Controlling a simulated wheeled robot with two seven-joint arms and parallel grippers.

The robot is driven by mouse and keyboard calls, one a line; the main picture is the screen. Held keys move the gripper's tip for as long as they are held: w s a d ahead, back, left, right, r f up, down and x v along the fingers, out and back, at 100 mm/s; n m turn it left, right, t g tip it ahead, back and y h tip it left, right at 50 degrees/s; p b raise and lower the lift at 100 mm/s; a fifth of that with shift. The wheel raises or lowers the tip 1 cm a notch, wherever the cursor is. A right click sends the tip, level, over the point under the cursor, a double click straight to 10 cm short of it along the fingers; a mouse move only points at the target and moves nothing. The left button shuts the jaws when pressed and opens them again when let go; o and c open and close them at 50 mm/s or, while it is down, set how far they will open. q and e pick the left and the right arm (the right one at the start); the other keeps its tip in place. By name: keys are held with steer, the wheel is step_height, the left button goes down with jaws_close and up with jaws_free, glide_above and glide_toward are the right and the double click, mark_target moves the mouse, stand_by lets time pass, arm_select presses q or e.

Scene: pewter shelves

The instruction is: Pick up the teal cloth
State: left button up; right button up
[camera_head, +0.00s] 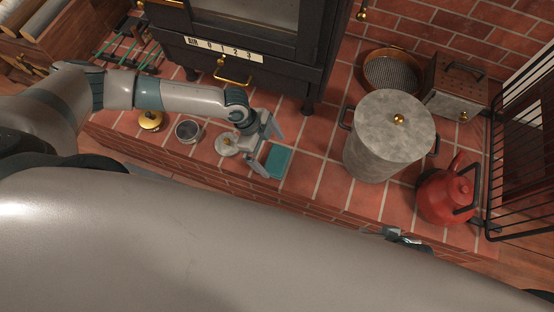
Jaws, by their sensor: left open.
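The teal cloth (278,160) is a small folded rectangle on the red brick tiles, in front of the black stove. My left gripper (270,154) comes in from the left and is open. Its fingers are spread, one towards the stove and one at the cloth's near left side. The cloth is just past the fingers to the right; I cannot tell whether they touch it. Only a small part of my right gripper (402,237) shows behind my large grey arm link, and its fingers are not clear.
A silver-grey lid (227,145), a small metal cup (188,131) and a brass item (151,120) stand left of the cloth. A big lidded pot (381,148) and red kettle (446,190) stand right. The black stove (262,75) rises behind. Tiles between cloth and pot are clear.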

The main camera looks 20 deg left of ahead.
mark_target(276, 159)
arm_select(q)
steer(key=shift+x, duration=1.65)
steer(key=c, duration=0.9)
steer(key=shift+c, duration=0.2)
steer(key=shift+r, duration=0.1)
